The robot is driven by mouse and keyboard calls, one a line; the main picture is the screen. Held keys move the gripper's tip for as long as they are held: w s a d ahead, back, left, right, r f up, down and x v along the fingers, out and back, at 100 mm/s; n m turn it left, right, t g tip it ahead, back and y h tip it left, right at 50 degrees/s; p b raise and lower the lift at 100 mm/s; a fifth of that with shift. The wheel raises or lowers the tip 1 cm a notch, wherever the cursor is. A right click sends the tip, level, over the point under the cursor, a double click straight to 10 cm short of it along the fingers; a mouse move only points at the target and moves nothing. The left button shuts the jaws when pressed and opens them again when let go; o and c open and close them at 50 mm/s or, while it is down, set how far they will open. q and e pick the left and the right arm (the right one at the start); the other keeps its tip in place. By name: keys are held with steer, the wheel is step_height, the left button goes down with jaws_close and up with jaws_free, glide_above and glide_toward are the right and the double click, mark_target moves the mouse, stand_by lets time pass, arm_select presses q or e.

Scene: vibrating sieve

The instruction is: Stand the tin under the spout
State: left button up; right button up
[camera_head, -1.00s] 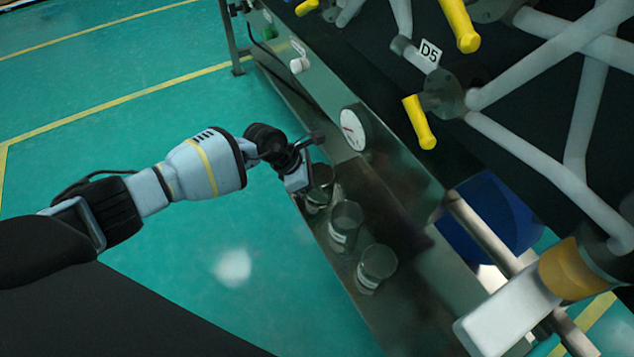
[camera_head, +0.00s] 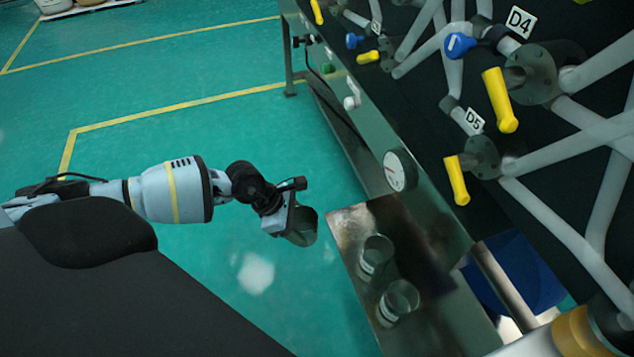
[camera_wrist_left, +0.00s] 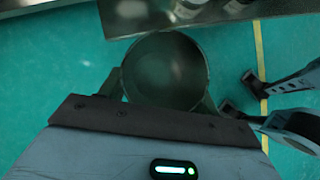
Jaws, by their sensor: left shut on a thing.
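My left gripper (camera_head: 290,212) is shut on a grey metal tin (camera_head: 302,229) and holds it in the air, left of the steel shelf, over the green floor. In the left wrist view the open mouth of the tin (camera_wrist_left: 165,75) shows between the fingers, and its inside looks dark and empty. Two similar tins with pale labels stand on the shelf, one at the back (camera_head: 376,256) and one nearer (camera_head: 398,301). I cannot make out which part is the spout. My right gripper does not show in the head view.
The steel shelf (camera_head: 350,225) runs along the machine's side, with a round gauge (camera_head: 399,171) above it. Yellow handles (camera_head: 456,180) and pale pipes sit higher on the right. The floor on the left is clear.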

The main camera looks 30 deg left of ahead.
arm_select(q)
steer(key=shift+s+a, duration=0.3)
steer(key=shift+s, duration=0.1)
